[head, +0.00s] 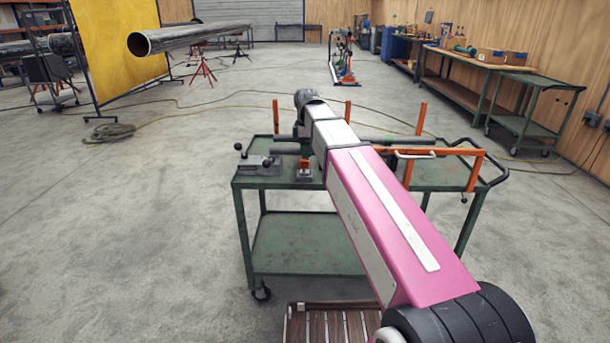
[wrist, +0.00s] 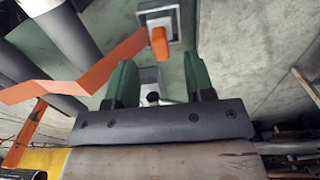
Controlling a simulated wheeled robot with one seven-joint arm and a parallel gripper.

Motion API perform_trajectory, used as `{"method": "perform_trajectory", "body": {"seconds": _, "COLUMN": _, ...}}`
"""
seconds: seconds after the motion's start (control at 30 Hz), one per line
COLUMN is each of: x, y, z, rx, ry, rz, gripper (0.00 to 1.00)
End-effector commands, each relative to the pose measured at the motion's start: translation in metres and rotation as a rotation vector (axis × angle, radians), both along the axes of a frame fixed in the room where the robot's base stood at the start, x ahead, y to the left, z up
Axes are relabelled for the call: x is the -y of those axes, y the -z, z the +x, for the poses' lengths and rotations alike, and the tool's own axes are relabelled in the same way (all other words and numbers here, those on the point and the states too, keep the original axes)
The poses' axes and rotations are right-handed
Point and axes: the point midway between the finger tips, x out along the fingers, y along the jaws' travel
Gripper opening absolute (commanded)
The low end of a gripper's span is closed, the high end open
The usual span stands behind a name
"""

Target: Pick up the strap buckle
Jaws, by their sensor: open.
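A small grey metal block with an orange tab, which looks to be the strap buckle (head: 304,174), sits on the green cart's top (head: 250,183), just left of my arm. In the wrist view, what looks like the same buckle (wrist: 160,42) is beyond my fingertips, roughly centred between them. My gripper (wrist: 159,78) has its two green fingers apart with nothing held. A gap seems to remain between fingertips and buckle. The head view does not show the fingers; my pink and white arm hides part of the cart top.
A grey block with black knobs (head: 258,164) stands at the cart's left edge. Orange upright posts (head: 276,116) and an orange bar (wrist: 70,92) rise close by. Dark pipes (head: 385,139) lie across the cart.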

Motion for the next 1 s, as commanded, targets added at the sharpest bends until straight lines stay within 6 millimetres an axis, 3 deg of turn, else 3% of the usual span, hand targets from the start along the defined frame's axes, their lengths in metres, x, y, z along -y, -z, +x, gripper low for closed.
{"method": "perform_trajectory", "body": {"seconds": 0.23, "x": -0.002, "y": 0.014, "z": 0.0, "rx": 0.0, "ry": 0.0, "rz": 0.0, "gripper": 0.49}}
{"method": "perform_trajectory", "body": {"seconds": 0.53, "x": -0.007, "y": 0.051, "z": 0.001, "rx": -0.001, "ry": 0.0, "rz": 0.0, "gripper": 0.49}}
{"method": "perform_trajectory", "body": {"seconds": 0.83, "x": -0.007, "y": 0.055, "z": 0.001, "rx": 0.001, "ry": 0.0, "rz": 0.0, "gripper": 0.49}}
{"method": "perform_trajectory", "body": {"seconds": 0.9, "x": -0.007, "y": 0.055, "z": 0.001, "rx": 0.001, "ry": 0.0, "rz": 0.0, "gripper": 0.26}}
{"method": "perform_trajectory", "body": {"seconds": 1.0, "x": -0.007, "y": 0.055, "z": 0.001, "rx": 0.001, "ry": 0.0, "rz": 0.0, "gripper": 0.0}}
